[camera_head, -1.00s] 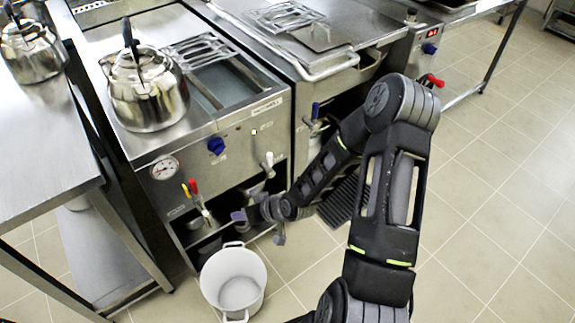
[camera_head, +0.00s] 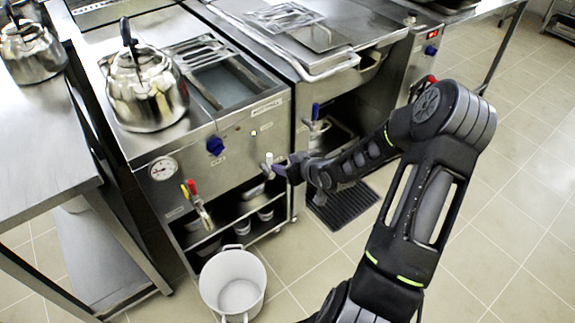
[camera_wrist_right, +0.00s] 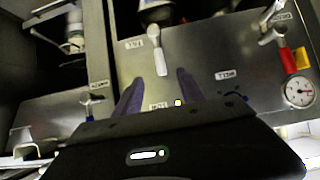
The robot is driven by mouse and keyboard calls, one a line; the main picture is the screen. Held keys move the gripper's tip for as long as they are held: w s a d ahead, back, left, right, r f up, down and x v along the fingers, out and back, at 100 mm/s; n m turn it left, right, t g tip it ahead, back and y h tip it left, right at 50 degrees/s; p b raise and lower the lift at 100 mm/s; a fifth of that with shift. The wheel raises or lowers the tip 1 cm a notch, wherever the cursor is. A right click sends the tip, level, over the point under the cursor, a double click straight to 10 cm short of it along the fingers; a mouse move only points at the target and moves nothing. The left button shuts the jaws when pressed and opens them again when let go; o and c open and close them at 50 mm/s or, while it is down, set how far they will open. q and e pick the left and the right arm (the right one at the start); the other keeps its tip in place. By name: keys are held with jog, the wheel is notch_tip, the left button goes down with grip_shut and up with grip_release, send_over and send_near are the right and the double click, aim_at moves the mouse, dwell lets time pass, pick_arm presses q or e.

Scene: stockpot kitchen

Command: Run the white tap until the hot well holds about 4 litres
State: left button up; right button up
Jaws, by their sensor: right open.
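The white tap (camera_head: 268,160) is on the front panel of the steel unit, right of the blue knob. In the right wrist view its white lever (camera_wrist_right: 157,48) stands just beyond and between my fingertips. My right gripper (camera_head: 281,170) is open and empty, close to this tap; I cannot tell whether it touches. Its two purple fingers (camera_wrist_right: 157,82) are spread in the wrist view. The sunken well (camera_head: 226,84) in the unit's top, partly under a grate, seems to be the hot well; its level cannot be read. My left gripper is not in view.
A steel kettle (camera_head: 147,88) stands on the unit. Red and yellow tap handles (camera_head: 190,188) and a dial gauge (camera_head: 163,168) are at left. A blue-handled tap (camera_head: 315,112) is to the right. A white pot (camera_head: 233,262) stands on the floor below.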

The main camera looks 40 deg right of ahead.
aim_at(271, 161)
jog(key=b+x, duration=0.6)
jog(key=x, duration=0.2)
jog(key=shift+f+b, duration=0.2)
jog(key=shift+b, duration=0.1)
jog(key=shift+w+f+b, duration=0.3)
jog(key=shift+w+b, duration=0.2)
jog(key=shift+w, duration=0.2)
grip_shut()
dwell(0.9)
